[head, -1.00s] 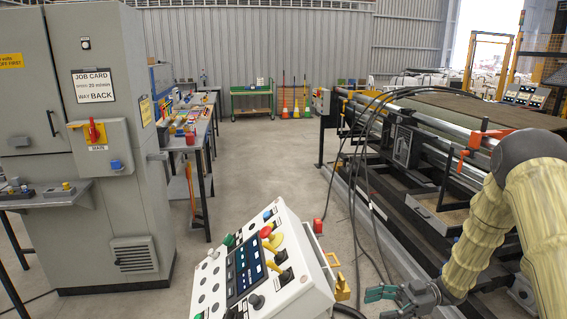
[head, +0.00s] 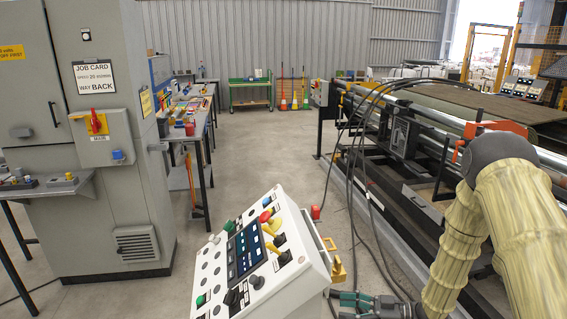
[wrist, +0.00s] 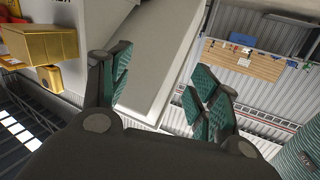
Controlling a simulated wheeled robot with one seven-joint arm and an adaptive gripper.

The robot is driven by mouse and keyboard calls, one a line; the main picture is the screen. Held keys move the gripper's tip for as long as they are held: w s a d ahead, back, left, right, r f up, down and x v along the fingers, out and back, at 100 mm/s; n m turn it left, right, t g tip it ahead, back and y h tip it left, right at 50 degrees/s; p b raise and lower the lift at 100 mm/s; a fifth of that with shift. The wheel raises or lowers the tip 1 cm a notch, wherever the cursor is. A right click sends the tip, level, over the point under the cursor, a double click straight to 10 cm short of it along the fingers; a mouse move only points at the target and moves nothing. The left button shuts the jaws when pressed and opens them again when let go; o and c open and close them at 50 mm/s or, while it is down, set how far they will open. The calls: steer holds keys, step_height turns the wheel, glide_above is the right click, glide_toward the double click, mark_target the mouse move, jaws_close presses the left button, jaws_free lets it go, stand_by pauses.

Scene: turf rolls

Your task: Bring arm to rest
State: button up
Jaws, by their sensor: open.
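My arm, in a pale yellow sleeve, comes down the right side of the head view. My gripper (head: 345,299) is low in that view, just right of the control console (head: 312,290), and partly cut off by the bottom edge. In the wrist view my gripper (wrist: 160,75) shows two dark fingers with green pads, spread apart with nothing between them. The console's pale side (wrist: 150,60) shows behind the fingers. Contact with the console cannot be made out.
A yellow bracket (head: 338,270) sticks out from the console's right side. Black cables (head: 352,200) hang close by. The roller machine (head: 400,150) stands at the right and a grey cabinet (head: 105,210) at the left. The floor (head: 250,150) between them is clear.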

steer(key=s+f+m+t+h, duration=0.2)
steer(key=s+f+m+h, duration=0.3)
steer(key=f, duration=0.4)
steer(key=s+f+m+t+h, duration=0.1)
steer(key=s+f+m+h, duration=0.35)
steer(key=f, duration=0.35)
steer(key=s+d+f+m+g+h, duration=0.1)
steer(key=s+f+g+h, duration=0.1)
steer(key=s, duration=0.7)
steer(key=s+d+f+m+g+h, duration=0.1)
steer(key=s+d+m+g+h, duration=0.1)
steer(key=s, duration=0.7)
steer(key=s+d+f+m+g+h, duration=0.1)
steer(key=s+f+m+g+h, duration=0.1)
steer(key=s, duration=0.7)
steer(key=shift+d+f+g+h, duration=0.3)
steer(key=shift+d+f+h, duration=0.1)
steer(key=shift+h, duration=0.15)
